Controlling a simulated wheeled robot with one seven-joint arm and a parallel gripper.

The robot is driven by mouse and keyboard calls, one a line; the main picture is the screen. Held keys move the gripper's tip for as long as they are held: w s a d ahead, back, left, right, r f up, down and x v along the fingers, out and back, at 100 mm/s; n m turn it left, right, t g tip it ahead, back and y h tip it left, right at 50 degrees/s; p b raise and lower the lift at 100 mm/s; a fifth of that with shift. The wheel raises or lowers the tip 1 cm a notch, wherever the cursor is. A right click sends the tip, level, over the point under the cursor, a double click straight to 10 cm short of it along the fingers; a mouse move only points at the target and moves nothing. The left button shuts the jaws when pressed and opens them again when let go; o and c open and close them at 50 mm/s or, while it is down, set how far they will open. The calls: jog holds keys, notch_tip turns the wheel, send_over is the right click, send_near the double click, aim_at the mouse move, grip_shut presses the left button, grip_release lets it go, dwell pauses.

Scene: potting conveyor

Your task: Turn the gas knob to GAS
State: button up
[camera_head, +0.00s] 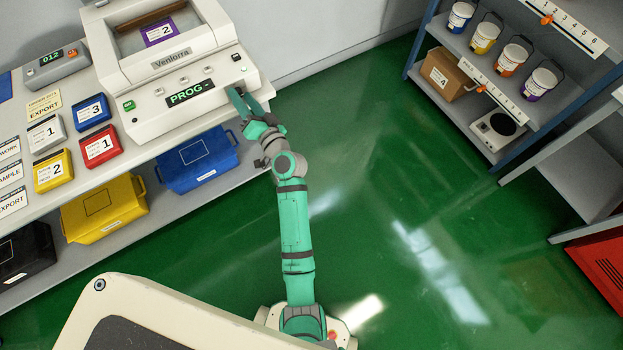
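I see no knob with a readable GAS label. My gripper (240,92) is at the machine's front right corner, just below the dark control. Its fingers look parted with nothing between them. Contact with the machine is unclear.
Red, yellow, white and blue labelled blocks lie on the bench (126,158) left of the machine. A blue bin (200,160) and a yellow bin (105,208) sit below. A shelf (450,40) with paint buckets stands at upper right. Green floor between is clear.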

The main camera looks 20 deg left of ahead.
jog(key=s+d+f+n+h, duration=0.1)
jog(key=s+d+f+h, duration=0.1)
jog(key=d, duration=0.6)
jog(key=s+d+f+n+t+h, duration=0.1)
jog(key=s+d+f+h, duration=0.1)
jog(key=s+d+f, duration=0.2)
jog(key=s+d+f+n+t+h, duration=0.1)
jog(key=s+d+f+h, duration=0.2)
jog(key=s+d, duration=0.5)
jog(key=shift+s+d, duration=0.2)
jog(key=shift+d, duration=2.35)
jog(key=shift+f, duration=0.1)
